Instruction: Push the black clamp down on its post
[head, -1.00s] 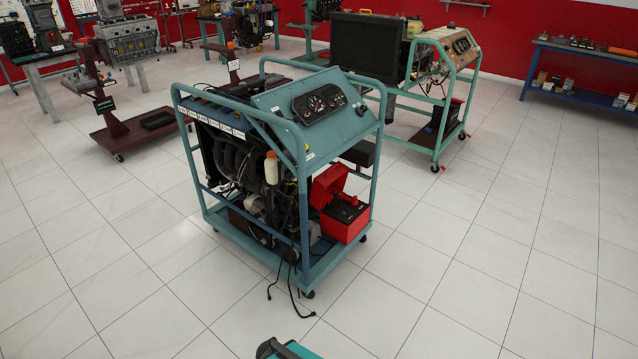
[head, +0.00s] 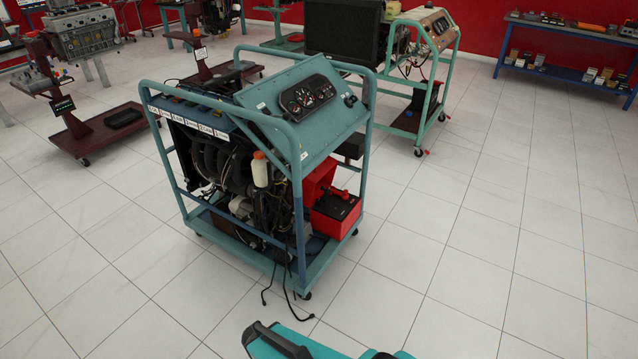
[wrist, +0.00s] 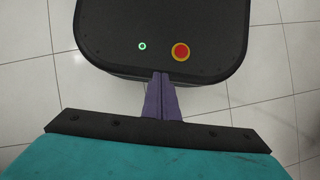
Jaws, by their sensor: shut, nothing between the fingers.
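A red battery box (head: 340,222) with a black top sits on the lower right deck of the teal engine trainer (head: 270,250). A raised red lid stands at its left side. A small dark and red detail shows on the black top, but I cannot tell the black clamp or its post apart at this size. My gripper (wrist: 161,76) shows in the wrist view with its two purple fingers together and empty. It points over my own dark base, well away from the trainer. The gripper is not seen in the head view.
Black cables (head: 290,300) hang from the trainer's front corner onto the floor. A second green-framed trainer (head: 425,75) stands behind to the right. A blue bench (head: 570,75) is at the back right. The tiled floor (head: 470,250) to the right is clear.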

